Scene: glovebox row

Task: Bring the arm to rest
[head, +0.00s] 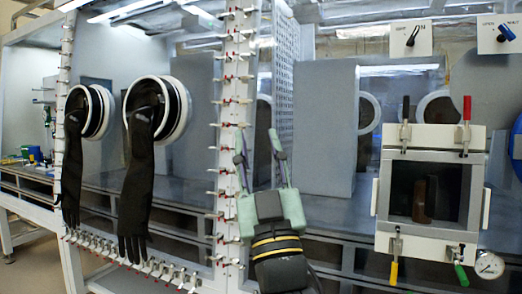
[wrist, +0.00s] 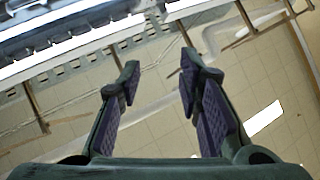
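My gripper (head: 262,150) shows in the head view in front of the glovebox frame, with its two green fingers pointing up and spread apart. In the wrist view my gripper (wrist: 158,80) also shows with a wide gap between its dark purple finger pads. Nothing is between the fingers. They do not appear to touch anything, though the frame post stands close behind them in the head view.
Two black gloves (head: 138,185) hang from round ports at the left. A small framed door (head: 472,140) with coloured clamp handles and a gauge (head: 489,265) are at the right. Clamps line the frame post (head: 232,90).

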